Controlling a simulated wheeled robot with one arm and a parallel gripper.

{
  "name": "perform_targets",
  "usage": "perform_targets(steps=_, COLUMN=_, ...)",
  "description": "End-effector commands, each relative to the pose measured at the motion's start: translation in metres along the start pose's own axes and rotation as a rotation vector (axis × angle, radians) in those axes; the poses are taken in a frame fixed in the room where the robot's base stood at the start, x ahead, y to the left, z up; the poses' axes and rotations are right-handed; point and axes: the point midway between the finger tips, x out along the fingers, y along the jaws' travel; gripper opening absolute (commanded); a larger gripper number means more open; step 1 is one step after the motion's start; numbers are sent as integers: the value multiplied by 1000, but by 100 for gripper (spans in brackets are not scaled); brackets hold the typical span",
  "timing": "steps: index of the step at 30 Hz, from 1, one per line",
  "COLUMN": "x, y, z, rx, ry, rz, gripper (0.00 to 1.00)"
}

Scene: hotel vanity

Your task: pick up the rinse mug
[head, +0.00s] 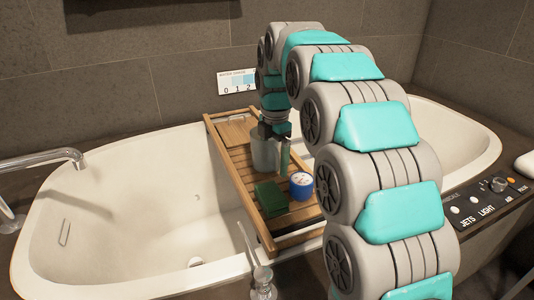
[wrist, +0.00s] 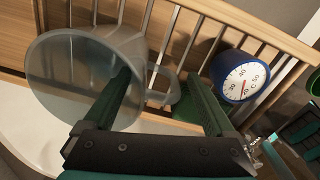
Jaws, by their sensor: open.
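The rinse mug (head: 262,154) is a grey, translucent cup standing on the wooden tray (head: 240,181). In the wrist view the mug (wrist: 60,75) shows its round rim at the left, with its looped handle (wrist: 168,72) to the right. My gripper (head: 277,150) is at the mug's right side in the head view. In the wrist view my gripper (wrist: 160,82) is open, its green fingers on either side of the handle. The left finger overlaps the mug's rim; I cannot tell whether it is inside the mug or touching. The right finger is beyond the handle.
A blue dial timer (head: 301,187) and a dark green folded item (head: 271,199) are on the tray near the mug. The tray spans the white tub (head: 150,215). A faucet (head: 45,159) is at left and a control panel (head: 487,203) at right.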

Motion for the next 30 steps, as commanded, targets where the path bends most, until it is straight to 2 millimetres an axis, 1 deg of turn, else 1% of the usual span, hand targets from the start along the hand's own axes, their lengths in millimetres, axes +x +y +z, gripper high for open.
perform_targets(steps=1, x=7, y=0, z=0, rx=0, ry=0, rz=-1, gripper=90)
perform_targets(steps=4, x=16, y=0, z=0, rx=1, ry=-1, rz=2, gripper=90)
perform_targets(steps=6, x=19, y=0, z=0, rx=1, ry=0, rz=1, gripper=90)
perform_targets(steps=11, x=19, y=0, z=0, rx=1, ry=-1, rz=2, gripper=90)
perform_targets(steps=14, x=19, y=0, z=0, rx=1, ry=-1, rz=2, gripper=80)
perform_targets(steps=30, x=19, y=0, z=0, rx=1, ry=-1, rz=2, gripper=19)
